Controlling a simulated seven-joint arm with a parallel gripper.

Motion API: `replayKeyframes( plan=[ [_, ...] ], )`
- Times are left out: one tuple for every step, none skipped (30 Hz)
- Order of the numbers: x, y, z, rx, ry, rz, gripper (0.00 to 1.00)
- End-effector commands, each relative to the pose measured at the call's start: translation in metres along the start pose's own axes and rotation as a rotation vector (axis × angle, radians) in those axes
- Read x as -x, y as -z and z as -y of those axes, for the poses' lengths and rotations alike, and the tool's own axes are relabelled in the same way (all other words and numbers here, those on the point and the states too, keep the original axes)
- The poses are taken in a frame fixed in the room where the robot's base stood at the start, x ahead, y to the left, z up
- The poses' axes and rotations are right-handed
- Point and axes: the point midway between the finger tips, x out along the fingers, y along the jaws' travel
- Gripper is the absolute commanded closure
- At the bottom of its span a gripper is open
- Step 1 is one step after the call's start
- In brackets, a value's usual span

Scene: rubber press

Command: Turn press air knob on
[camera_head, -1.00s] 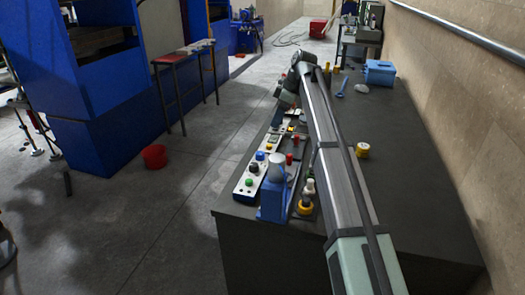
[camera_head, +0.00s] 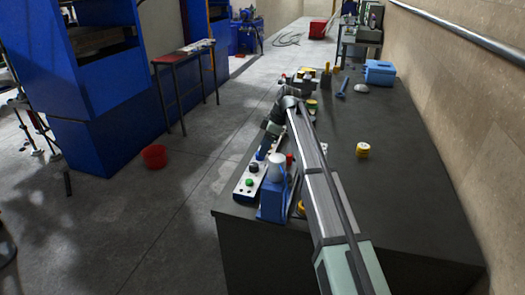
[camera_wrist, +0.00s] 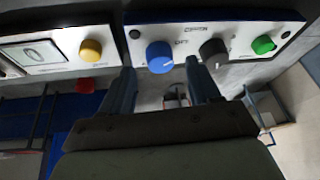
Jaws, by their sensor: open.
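The control panel shows in the head view (camera_head: 240,192) and close up in the wrist view (camera_wrist: 215,30). In the wrist view it carries a blue knob (camera_wrist: 159,57) with a white mark, a dark knob (camera_wrist: 213,53) to its right and a green button (camera_wrist: 263,44) further right. The panel lettering is too small to read surely, so I cannot tell which is the press air knob. In the head view my arm hides much of the panel row.
A yellow button (camera_wrist: 90,50) sits on the neighbouring panel at left. A blue device with a grey top (camera_head: 273,195) stands beside the panel at the bench's near edge. A yellow-and-white roll (camera_head: 362,150) and a blue box (camera_head: 379,72) lie on the mostly clear right side.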

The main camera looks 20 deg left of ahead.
Motion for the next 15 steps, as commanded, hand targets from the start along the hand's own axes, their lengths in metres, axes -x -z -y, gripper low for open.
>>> replayKeyframes(
  plan=[
    [-0.007,0.000,0.000,0.000,0.001,0.000,0.38],
    [-0.010,0.000,0.000,0.000,0.000,0.000,0.38],
    [-0.013,0.001,0.000,0.000,-0.001,0.000,0.38],
    [-0.016,0.001,0.000,0.000,-0.001,0.000,0.38],
    [-0.018,0.001,0.000,0.000,0.000,0.000,0.38],
    [-0.020,0.000,0.000,0.000,0.000,0.000,0.38],
    [-0.022,0.000,0.000,0.000,0.000,0.000,0.38],
    [-0.023,0.000,0.000,0.000,0.000,0.000,0.38],
    [-0.024,0.000,0.000,0.000,0.000,0.000,0.38],
    [-0.025,0.000,0.000,0.000,0.000,0.000,0.38],
    [-0.025,0.000,0.000,0.000,0.000,0.000,0.38],
    [-0.025,0.000,0.000,0.000,-0.001,0.000,0.38],
    [-0.025,0.000,0.000,0.000,-0.001,0.000,0.38],
    [-0.025,0.000,0.000,0.000,-0.001,0.000,0.38],
    [-0.025,0.000,0.000,0.000,-0.001,0.000,0.38]
  ],
)
